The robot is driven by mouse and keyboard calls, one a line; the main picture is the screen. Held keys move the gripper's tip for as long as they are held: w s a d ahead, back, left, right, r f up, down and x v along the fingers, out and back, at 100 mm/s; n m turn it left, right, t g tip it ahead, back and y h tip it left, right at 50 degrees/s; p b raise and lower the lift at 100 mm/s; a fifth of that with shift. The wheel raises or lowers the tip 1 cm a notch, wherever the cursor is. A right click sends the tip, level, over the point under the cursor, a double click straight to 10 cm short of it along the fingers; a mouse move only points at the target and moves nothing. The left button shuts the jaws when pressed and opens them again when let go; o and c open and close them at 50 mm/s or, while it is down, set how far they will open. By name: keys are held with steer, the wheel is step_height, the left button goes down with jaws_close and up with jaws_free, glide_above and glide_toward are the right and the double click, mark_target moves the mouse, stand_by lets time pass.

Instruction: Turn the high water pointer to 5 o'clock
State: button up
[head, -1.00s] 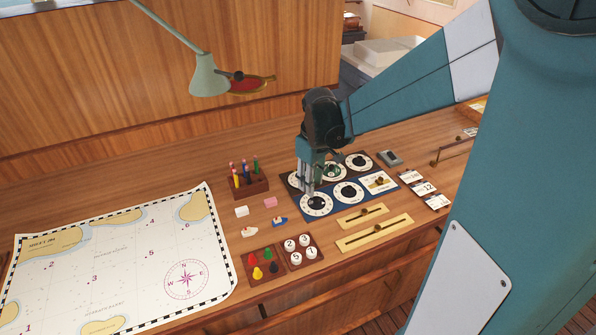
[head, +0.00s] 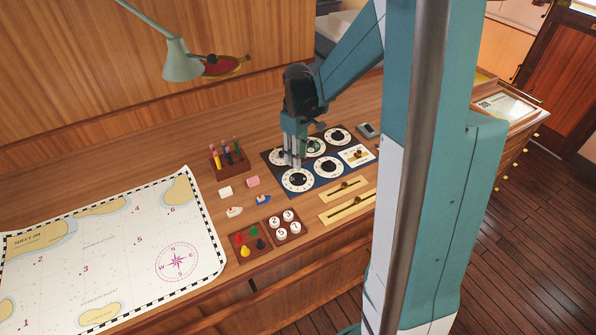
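A dark blue and black panel (head: 317,181) on the desk carries several white round dials with dark centres. Their labels are too small to read, so I cannot tell which one bears the high water pointer. My gripper (head: 292,163) points down over the panel's left side. Its fingertips are between the upper left dial (head: 275,158), which they partly cover, and the lower left dial (head: 298,181). The lower middle dial (head: 328,168), the upper middle dial (head: 313,146) and the upper right dial (head: 337,137) stand to the right. Finger gap and contact are unclear.
Brass slider plates (head: 348,207) lie in front of the panel. A pen block (head: 229,160), small blocks, a peg tray (head: 249,243) and a numbered-disc tray (head: 285,227) are to the left. A chart (head: 110,250) covers the left desk. A lamp (head: 181,62) hangs behind.

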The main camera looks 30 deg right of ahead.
mark_target(298, 174)
steer(key=shift+f, duration=0.15)
steer(key=shift+f, duration=3.75)
steer(key=shift+c, duration=0.7)
steer(key=c, duration=0.8)
